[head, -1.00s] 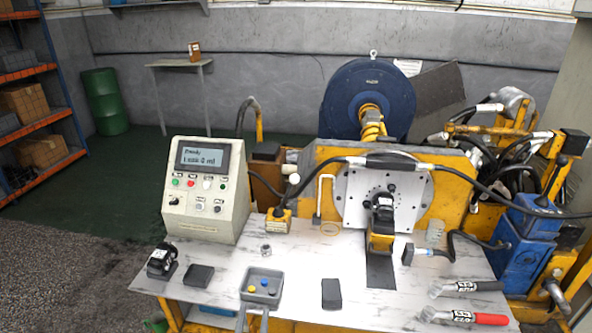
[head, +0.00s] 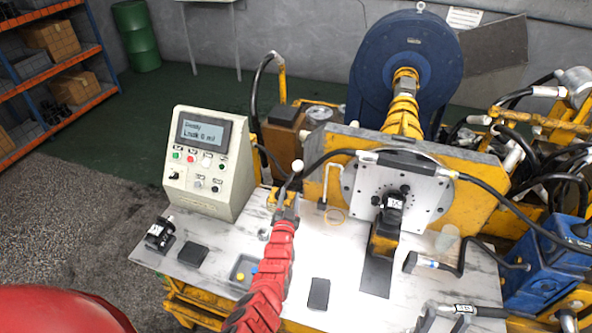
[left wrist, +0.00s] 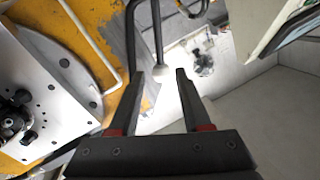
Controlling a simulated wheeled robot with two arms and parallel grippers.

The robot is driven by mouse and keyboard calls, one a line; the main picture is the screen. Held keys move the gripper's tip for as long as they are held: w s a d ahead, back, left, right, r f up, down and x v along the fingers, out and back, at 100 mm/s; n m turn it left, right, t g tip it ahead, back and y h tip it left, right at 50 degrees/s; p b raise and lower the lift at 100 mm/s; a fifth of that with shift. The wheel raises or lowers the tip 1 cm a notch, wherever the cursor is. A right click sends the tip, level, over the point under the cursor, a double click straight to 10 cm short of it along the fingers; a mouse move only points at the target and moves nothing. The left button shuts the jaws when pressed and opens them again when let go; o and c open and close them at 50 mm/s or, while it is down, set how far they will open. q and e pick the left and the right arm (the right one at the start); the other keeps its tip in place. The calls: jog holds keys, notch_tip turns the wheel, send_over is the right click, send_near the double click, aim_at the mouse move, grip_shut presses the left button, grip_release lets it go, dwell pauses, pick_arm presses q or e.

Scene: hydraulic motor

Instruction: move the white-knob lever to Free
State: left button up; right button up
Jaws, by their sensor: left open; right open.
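The white-knob lever (head: 297,166) rises from a small yellow base (head: 271,200) on the bench, beside the control box. My left gripper (head: 287,207), on the red arm, is just in front of the lever and below its knob in the head view. In the left wrist view the open left gripper (left wrist: 160,76) has a dark finger on each side, and a pale rounded shape that looks like the knob (left wrist: 147,77) shows between them, near the left finger. I cannot tell whether they touch. The position labels are not readable. My right gripper is not in view.
The control box (head: 208,165) stands left of the lever. A grey tray (head: 240,268) and a dark block (head: 319,293) lie on the bench.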

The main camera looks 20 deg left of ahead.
aim_at(293, 175)
pick_arm(q)
jog(key=w+a+b, duration=0.1)
jog(key=w+b, duration=0.7)
jog(key=w+a+b, duration=0.1)
jog(key=w+b, duration=0.3)
jog(key=shift+w+a+f, duration=0.2)
jog(key=shift+a+f, duration=0.05)
jog(key=shift+a, duration=0.05)
jog(key=shift+w+f+b, duration=0.15)
jog(key=shift+w+b, duration=0.2)
jog(key=shift+b, duration=0.2)
jog(key=shift+w+r+b, duration=0.35)
jog(key=shift+w+b, duration=0.1)
jog(key=shift+w, duration=0.25)
grip_shut()
